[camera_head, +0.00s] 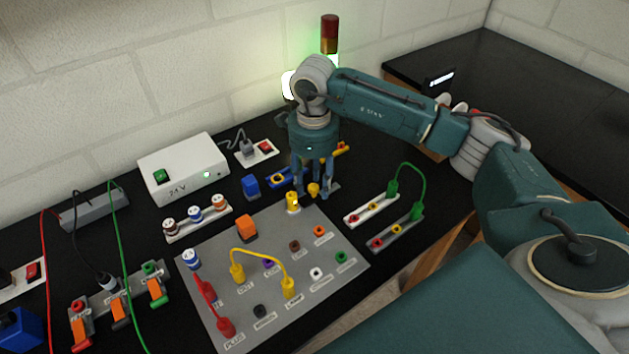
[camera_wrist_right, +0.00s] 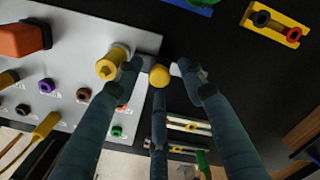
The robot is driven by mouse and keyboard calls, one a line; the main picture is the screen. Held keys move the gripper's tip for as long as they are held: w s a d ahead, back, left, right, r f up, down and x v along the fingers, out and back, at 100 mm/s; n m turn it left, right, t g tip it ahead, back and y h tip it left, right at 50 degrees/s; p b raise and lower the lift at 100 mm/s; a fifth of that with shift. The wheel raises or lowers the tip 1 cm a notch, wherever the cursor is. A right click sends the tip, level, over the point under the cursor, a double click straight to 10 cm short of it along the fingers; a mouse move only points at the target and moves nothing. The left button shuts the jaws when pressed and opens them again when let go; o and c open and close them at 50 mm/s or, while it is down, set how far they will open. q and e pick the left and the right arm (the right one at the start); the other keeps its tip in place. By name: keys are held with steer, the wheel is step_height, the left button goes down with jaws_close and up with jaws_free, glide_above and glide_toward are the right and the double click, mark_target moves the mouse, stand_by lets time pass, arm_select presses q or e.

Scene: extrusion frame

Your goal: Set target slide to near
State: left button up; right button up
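A small yellow knob (camera_head: 313,189) stands beside the far right corner of the grey panel; it also shows in the right wrist view (camera_wrist_right: 159,76). I take it for the slide's knob. A light grey piece beside it, partly hidden by the fingers, may be its track. My right gripper (camera_head: 314,192) points down over the knob, its three fingers spread around it. In the right wrist view (camera_wrist_right: 159,80) gaps show between the fingertips and the knob, so the gripper looks open. No near or far marking can be read. My left gripper is not in view.
The grey panel (camera_head: 215,325) carries plugs, coloured sockets and a yellow plug (camera_head: 293,201) close to the fingers. A blue block (camera_head: 250,186) and a white 24V box (camera_head: 182,168) stand behind. Two socket strips with a green cable (camera_head: 409,163) lie to the right.

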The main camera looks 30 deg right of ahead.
mark_target(314, 186)
step_height(314, 186, up, 12)
stand_by(0.6)
stand_by(0.4)
